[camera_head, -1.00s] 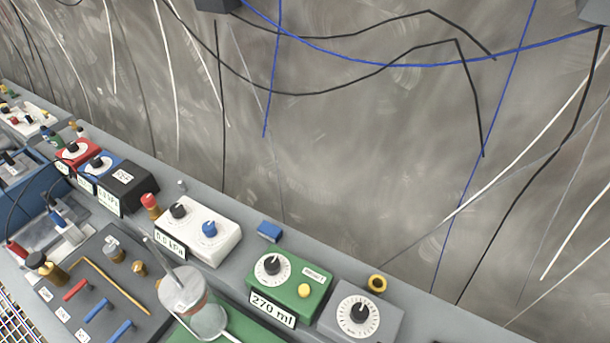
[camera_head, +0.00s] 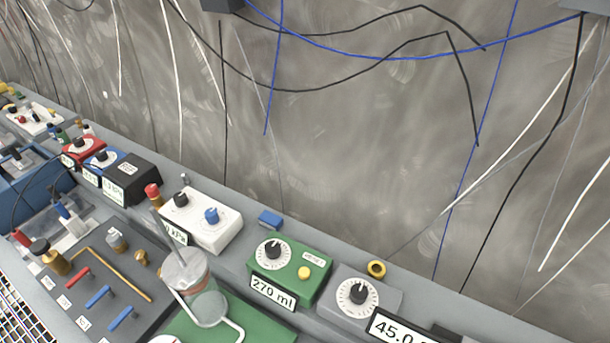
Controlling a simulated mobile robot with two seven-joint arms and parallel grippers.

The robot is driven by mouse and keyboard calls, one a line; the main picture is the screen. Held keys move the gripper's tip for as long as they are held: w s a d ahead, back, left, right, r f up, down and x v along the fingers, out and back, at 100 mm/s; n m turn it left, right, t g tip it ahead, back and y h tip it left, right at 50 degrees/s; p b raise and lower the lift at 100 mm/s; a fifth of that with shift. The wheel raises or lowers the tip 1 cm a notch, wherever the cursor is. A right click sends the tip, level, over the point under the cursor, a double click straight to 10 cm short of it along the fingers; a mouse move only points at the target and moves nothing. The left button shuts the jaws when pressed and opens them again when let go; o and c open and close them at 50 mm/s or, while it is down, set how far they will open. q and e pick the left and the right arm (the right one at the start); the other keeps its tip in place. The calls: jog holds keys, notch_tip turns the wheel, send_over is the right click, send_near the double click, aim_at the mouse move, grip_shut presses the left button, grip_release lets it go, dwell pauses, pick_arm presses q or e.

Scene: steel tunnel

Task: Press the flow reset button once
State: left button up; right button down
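A green box (camera_head: 287,284) stands on the grey bench in the lower middle of the head view. It has a black knob on a white dial (camera_head: 273,252), a yellow button (camera_head: 305,272) to the right of the dial, and a small white label too small to read. Its front display reads 270 ml. Which button is the flow reset button cannot be read; the yellow one is the only button on the green box. Neither of my grippers is in view.
A clear vessel (camera_head: 205,302) with a tube stands in front of the green box. A grey dial box (camera_head: 384,298) with a 45.0 display is to its right. A white two-knob box (camera_head: 213,226) is to its left. A blue block (camera_head: 270,218) lies behind.

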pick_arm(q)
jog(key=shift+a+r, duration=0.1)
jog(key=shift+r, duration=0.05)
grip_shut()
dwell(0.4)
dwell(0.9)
